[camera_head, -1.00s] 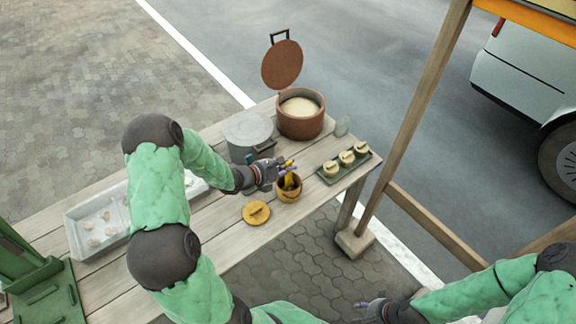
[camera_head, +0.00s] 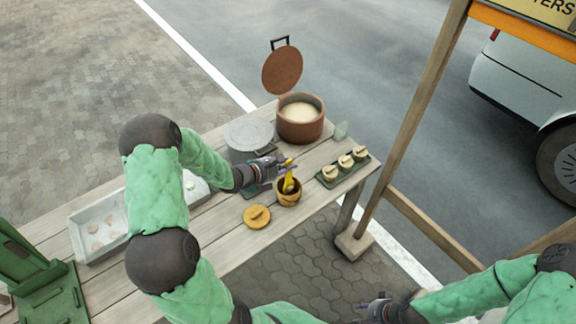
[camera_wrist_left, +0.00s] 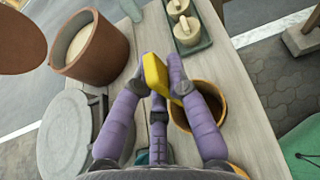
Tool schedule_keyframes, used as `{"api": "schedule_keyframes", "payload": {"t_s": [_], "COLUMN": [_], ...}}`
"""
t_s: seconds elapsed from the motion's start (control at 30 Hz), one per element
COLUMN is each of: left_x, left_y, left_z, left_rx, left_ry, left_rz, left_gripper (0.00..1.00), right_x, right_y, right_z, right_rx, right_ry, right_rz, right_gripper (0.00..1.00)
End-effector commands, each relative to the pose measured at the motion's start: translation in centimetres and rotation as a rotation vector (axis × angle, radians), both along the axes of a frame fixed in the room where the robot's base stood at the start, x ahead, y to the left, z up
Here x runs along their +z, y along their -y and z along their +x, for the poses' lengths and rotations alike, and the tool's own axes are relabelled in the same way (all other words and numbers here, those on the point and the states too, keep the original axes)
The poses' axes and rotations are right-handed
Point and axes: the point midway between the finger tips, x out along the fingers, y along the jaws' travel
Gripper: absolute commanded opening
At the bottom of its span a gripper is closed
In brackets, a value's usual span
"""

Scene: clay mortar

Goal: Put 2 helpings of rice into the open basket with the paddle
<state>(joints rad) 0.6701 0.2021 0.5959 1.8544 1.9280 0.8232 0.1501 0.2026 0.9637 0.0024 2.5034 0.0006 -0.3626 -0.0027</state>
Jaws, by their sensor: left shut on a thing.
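My left gripper (camera_head: 285,171) is shut on the yellow paddle (camera_head: 289,185), which also shows between its fingers in the left wrist view (camera_wrist_left: 154,74). The paddle points down at the open basket (camera_head: 288,198), a small round brown one near the table's right end. Its lower end appears to be at or inside the basket mouth; fingers partly hide it in the wrist view (camera_wrist_left: 219,89). Rice (camera_head: 299,112) lies in the brown pot (camera_head: 300,130) with its lid raised. My right gripper (camera_head: 369,305) is low, off the table; its finger opening is too small to judge.
A round yellow lid (camera_head: 256,216) lies beside the basket. A green tray (camera_head: 327,182) holds several lidded baskets to the right. A grey lidded pot (camera_head: 247,133) stands behind my left gripper, a glass (camera_head: 341,130) right of the rice pot. A whitish tray (camera_head: 80,237) lies left.

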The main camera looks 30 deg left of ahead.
Motion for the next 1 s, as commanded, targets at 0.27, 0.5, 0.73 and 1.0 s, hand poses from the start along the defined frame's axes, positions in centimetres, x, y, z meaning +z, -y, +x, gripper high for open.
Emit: {"api": "schedule_keyframes", "payload": {"t_s": [0.27,0.5,0.73,1.0], "left_x": [2.7,4.7,6.7,8.9], "left_y": [0.0,0.0,0.0,0.0], "left_z": [0.0,0.0,0.0,0.0], "left_rx": [0.0,0.0,0.0,-0.001], "left_ry": [0.001,0.001,0.002,0.001], "left_rz": [0.0,0.0,-0.001,-0.001], "left_gripper": [0.0,0.0,0.0,0.0], "right_x": [1.9,3.4,4.7,6.3], "right_y": [0.0,0.0,0.0,0.0], "right_z": [0.0,0.0,0.0,0.0], "right_rx": [0.0,0.0,0.0,0.0], "right_ry": [0.0,0.0,0.0,0.0], "right_rz": [0.0,0.0,0.0,0.0], "right_gripper": [0.4,0.4,0.4,0.4]}}
